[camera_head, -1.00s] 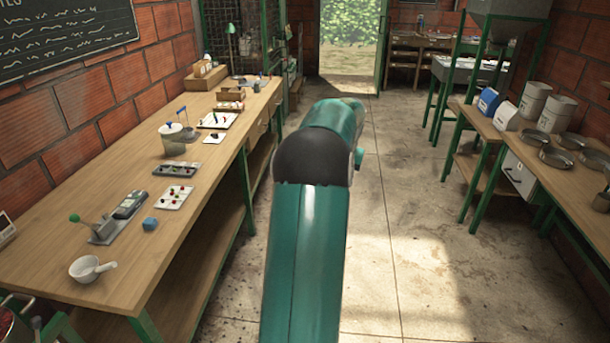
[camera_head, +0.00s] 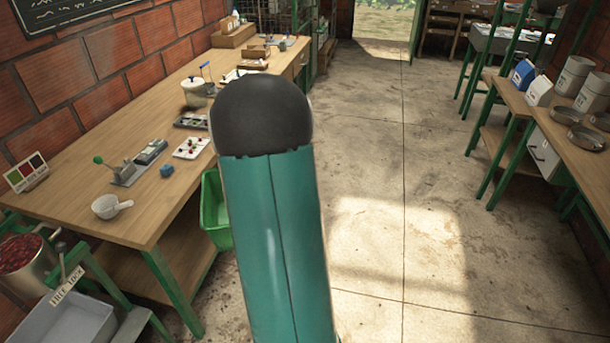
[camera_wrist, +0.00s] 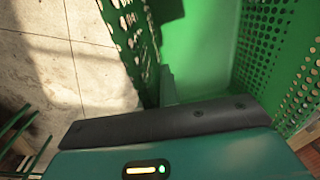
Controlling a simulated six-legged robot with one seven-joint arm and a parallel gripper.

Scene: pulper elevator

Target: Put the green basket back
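The green basket (camera_head: 216,212) shows in the head view just left of my arm, beside the front edge of the long wooden bench (camera_head: 150,226). It appears to hang above the floor, and my arm hides part of it. In the wrist view the basket's perforated green walls (camera_wrist: 265,50) fill the upper right, very close. My gripper (camera_wrist: 168,88) reaches onto the basket and appears shut on its wall. The fingertips are mostly hidden. In the head view my own arm hides the gripper.
On the bench are a white mortar (camera_head: 108,207), a blue block (camera_head: 167,170), sample trays (camera_head: 191,148) and a lidded pot (camera_head: 196,92). A grey bin (camera_head: 70,325) and a bucket of red cherries (camera_head: 25,262) stand front left. A side bench (camera_head: 520,108) is right. The middle floor is clear.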

